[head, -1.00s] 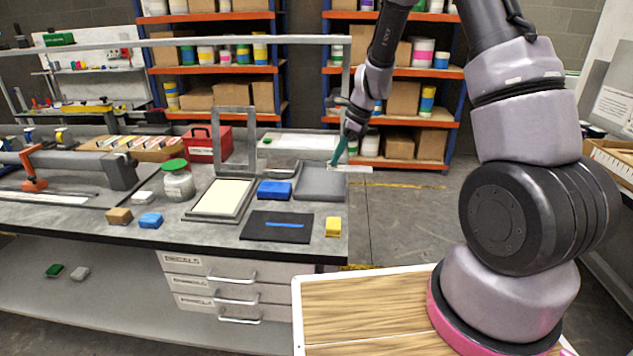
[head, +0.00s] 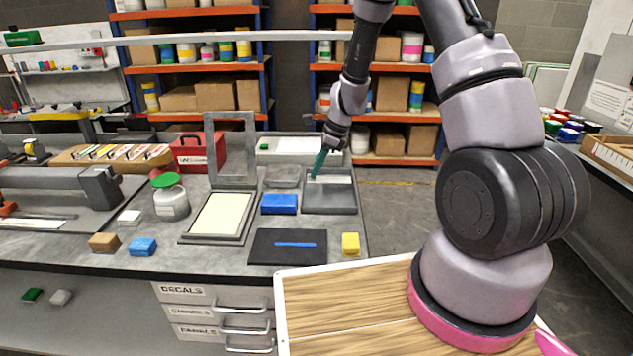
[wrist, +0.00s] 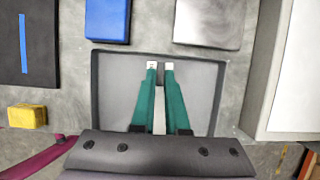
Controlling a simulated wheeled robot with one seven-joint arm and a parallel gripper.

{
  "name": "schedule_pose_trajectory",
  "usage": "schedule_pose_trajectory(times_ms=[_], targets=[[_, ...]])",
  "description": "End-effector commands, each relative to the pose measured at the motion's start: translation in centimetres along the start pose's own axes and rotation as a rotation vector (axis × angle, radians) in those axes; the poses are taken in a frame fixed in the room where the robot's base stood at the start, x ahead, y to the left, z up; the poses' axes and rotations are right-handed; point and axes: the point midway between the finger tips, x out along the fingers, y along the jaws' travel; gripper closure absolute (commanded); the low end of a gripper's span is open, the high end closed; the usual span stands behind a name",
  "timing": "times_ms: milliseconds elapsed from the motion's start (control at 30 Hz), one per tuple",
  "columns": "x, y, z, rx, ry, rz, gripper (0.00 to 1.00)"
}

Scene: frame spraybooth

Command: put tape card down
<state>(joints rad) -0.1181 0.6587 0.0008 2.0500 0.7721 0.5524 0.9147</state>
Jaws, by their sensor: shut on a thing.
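The tape card (head: 335,179) is a pale, thin piece at my gripper's tips, over the far part of a shallow grey tray (head: 330,203) on the bench. My gripper (head: 317,176) has teal fingers and points down, closed on the card. In the wrist view, my gripper (wrist: 160,67) is above the same grey tray (wrist: 205,90), with a narrow light strip, the card (wrist: 159,112), between its fingers, seen nearly edge-on. I cannot tell whether the card touches the tray floor.
A blue block (head: 279,203) lies left of the tray. A black mat with a blue strip (head: 288,258) and a yellow block (head: 350,244) lie in front. A framed screen (head: 220,217), a jar (head: 171,200) and a red toolbox (head: 195,152) stand farther left.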

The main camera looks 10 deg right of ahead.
Motion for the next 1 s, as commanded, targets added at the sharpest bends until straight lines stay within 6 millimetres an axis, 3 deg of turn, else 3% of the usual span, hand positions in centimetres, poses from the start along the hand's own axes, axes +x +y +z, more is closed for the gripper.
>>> schedule_pose_trajectory(times_ms=[333,700,733,800,1000], targets=[[3.5,0.0,-1.5,0.001,0.000,0.001,1.00],[4.0,0.0,-1.7,0.000,0.000,0.000,1.00],[4.0,0.0,-1.7,0.000,0.000,-0.001,0.76],[4.0,0.0,-1.6,-0.001,0.000,-0.001,0.58],[3.9,0.0,-1.6,-0.001,0.000,-0.001,0.58]])
